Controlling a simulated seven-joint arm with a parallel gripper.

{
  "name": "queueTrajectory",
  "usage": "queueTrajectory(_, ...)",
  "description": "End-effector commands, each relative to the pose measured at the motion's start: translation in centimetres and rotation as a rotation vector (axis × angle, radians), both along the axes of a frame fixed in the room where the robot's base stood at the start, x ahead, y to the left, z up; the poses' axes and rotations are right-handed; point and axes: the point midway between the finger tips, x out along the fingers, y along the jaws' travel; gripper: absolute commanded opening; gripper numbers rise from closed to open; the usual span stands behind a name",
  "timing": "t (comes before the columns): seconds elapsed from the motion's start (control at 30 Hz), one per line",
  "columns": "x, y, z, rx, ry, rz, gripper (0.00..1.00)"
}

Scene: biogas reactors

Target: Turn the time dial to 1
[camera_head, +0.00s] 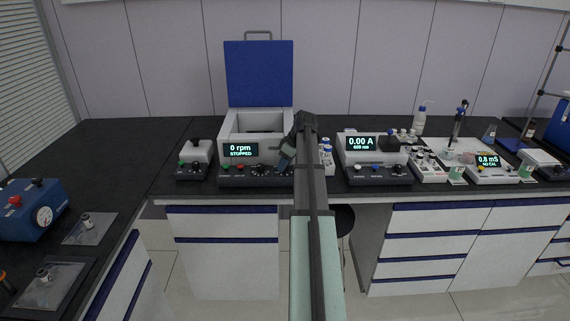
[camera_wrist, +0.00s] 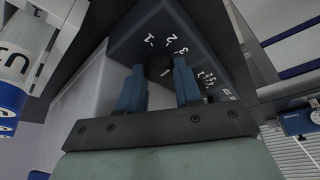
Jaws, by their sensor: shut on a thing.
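The centrifuge (camera_head: 262,122) stands with its blue lid (camera_head: 259,73) raised; its screen (camera_head: 240,150) reads 0 rpm, STOPPED. In the wrist view a dark round dial (camera_wrist: 158,67) sits on the sloped dark panel, with white marks 1, 2 and 3 around its far side. My gripper (camera_wrist: 160,78) is shut on this dial, one blue finger on each side. A short light mark shows on the dial, but I cannot tell which number it points to. In the head view my gripper (camera_head: 287,156) is at the right end of the centrifuge's front, and the dial is hidden behind it.
A second dial's markings (camera_wrist: 207,77) are beside the right finger in the wrist view. White-labelled bottles (camera_head: 326,158) stand close right of my gripper, then a photometer (camera_head: 371,147) reading 0.00 A.

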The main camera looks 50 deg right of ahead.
Motion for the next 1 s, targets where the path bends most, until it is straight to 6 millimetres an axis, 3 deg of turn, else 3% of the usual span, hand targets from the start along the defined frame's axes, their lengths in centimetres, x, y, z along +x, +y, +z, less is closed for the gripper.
queueTrajectory(0.67,-0.01,-0.05,0.00,-0.001,0.001,0.078,0.04)
queueTrajectory(0.7,-0.01,-0.04,0.00,-0.001,0.001,0.078,0.35)
queueTrajectory(1.0,0.00,-0.04,0.00,-0.001,0.001,0.077,0.60)
